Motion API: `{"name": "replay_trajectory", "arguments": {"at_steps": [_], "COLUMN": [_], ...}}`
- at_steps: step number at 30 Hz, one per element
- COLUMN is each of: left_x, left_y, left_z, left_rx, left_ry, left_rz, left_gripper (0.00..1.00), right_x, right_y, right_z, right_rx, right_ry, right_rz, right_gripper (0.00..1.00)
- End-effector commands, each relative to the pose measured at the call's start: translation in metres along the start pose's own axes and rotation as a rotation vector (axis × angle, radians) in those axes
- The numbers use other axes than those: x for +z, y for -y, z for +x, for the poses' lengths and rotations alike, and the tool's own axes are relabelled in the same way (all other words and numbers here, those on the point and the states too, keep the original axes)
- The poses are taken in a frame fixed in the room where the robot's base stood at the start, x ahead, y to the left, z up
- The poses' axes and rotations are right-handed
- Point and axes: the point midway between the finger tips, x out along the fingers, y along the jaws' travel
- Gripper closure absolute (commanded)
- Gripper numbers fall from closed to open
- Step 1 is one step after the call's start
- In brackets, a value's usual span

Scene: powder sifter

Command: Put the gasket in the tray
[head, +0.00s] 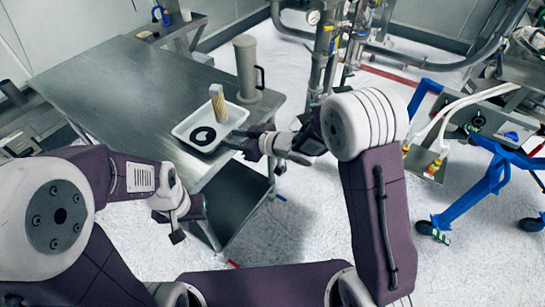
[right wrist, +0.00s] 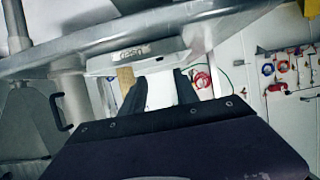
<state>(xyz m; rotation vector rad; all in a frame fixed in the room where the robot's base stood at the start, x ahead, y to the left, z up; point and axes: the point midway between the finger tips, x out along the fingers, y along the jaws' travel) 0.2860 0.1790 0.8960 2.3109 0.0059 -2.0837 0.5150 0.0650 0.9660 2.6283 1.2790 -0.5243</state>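The gasket, a black ring (head: 194,137), lies flat inside the white tray (head: 181,131) on the metal table. My right gripper (head: 232,145) is at the tray's right edge, apart from the gasket. In the right wrist view the right gripper's fingers (right wrist: 158,90) stand apart with no gasket between them, and the tray's side (right wrist: 112,64) is just beyond, with dark lettering. The gasket does not show there. My left gripper (head: 188,222) is open and empty, low in front of the table.
A tan cylindrical piece with a pale top (head: 217,103) stands in the tray. A grey jug with a black handle (head: 246,68) stands behind it. The left of the table (head: 110,85) is mostly clear. A blue-framed cart (head: 485,185) stands at the right.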

Motion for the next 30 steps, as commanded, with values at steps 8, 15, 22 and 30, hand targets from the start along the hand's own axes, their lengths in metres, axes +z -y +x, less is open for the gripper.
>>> {"name": "replay_trajectory", "arguments": {"at_steps": [8, 15, 22, 30], "left_x": [0.000, 0.000, 0.000, -0.001], "left_y": [0.000, 0.000, 0.000, 0.000], "left_z": [0.000, 0.000, 0.000, -0.012], "left_rx": [0.000, 0.000, 0.000, 0.000], "left_ry": [0.000, 0.000, 0.000, 0.000], "left_rz": [0.000, 0.000, 0.000, 0.000], "left_gripper": [0.64, 0.64, 0.64, 0.64], "right_x": [0.045, 0.170, 0.192, 0.181], "right_y": [-0.065, -0.027, 0.032, 0.031], "right_z": [-0.062, -0.240, -0.281, -0.285], "right_rx": [0.309, 0.603, 0.564, 0.564], "right_ry": [0.239, 0.824, 0.985, 0.985], "right_rz": [0.109, 0.592, 0.793, 0.792], "right_gripper": [0.63, 0.63, 0.63, 0.63]}}
